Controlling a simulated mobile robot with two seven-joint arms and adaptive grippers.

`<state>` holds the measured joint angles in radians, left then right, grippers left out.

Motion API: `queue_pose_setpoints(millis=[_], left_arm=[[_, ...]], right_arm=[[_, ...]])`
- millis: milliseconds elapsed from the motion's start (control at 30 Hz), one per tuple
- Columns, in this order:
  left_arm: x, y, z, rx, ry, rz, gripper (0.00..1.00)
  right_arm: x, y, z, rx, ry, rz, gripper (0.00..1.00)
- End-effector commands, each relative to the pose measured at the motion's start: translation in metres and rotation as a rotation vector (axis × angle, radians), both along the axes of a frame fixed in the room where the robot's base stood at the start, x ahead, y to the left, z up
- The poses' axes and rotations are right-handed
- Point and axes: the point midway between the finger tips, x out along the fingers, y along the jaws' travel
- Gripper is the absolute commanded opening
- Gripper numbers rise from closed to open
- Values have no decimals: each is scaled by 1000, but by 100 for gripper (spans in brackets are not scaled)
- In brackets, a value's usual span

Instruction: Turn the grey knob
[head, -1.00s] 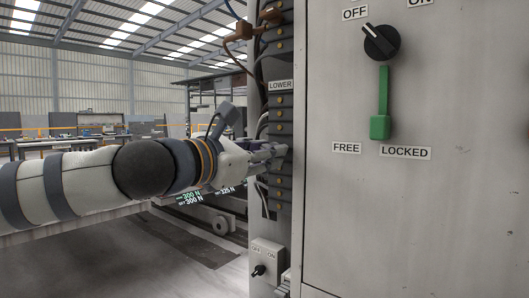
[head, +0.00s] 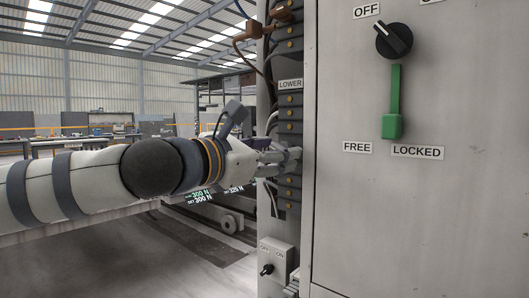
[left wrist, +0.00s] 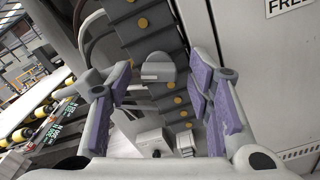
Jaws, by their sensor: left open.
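The grey knob (left wrist: 158,68) shows in the left wrist view as a rounded grey piece in front of the dark terminal strip. It lies between and slightly beyond my left gripper's (left wrist: 160,84) two purple-padded fingers, which are spread apart with visible gaps to it. In the head view my left gripper (head: 284,157) reaches in from the left to the strip, below the LOWER label. The fingers largely hide the knob there, and I cannot tell whether they touch it. My right gripper is not in view.
The cabinet (head: 350,220) to the right carries a black OFF/ON knob (head: 393,41) and a green lever (head: 394,110) pointing down. A small switch box (head: 276,254) sits below my gripper. Cables (head: 266,75) hang along the strip.

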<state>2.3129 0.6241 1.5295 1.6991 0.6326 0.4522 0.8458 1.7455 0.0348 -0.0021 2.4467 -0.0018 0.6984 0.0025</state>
Motion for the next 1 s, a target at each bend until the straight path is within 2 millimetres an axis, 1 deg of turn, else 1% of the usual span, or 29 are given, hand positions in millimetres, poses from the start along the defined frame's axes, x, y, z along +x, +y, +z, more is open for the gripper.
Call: queue_pose_setpoints(millis=[67,300,400,500,600,833,867,933,967,1000], left_arm=[[-11,10,1,-2,-2,1,47],[-63,51,1,-2,-3,3,47],[-78,62,1,-2,-2,2,47],[-87,69,1,-1,-1,1,47],[-91,71,0,-1,-1,1,47],[-91,70,0,1,0,0,47],[-90,69,-3,8,3,-1,47],[-89,60,-25,59,22,-13,47],[-89,53,-42,99,32,-25,47],[-89,42,-71,167,54,-44,47]], right_arm=[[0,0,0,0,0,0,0],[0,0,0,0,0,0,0],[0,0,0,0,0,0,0],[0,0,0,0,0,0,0],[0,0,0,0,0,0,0],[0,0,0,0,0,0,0],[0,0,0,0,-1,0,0],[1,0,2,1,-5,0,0],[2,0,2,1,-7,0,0],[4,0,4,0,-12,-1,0]])
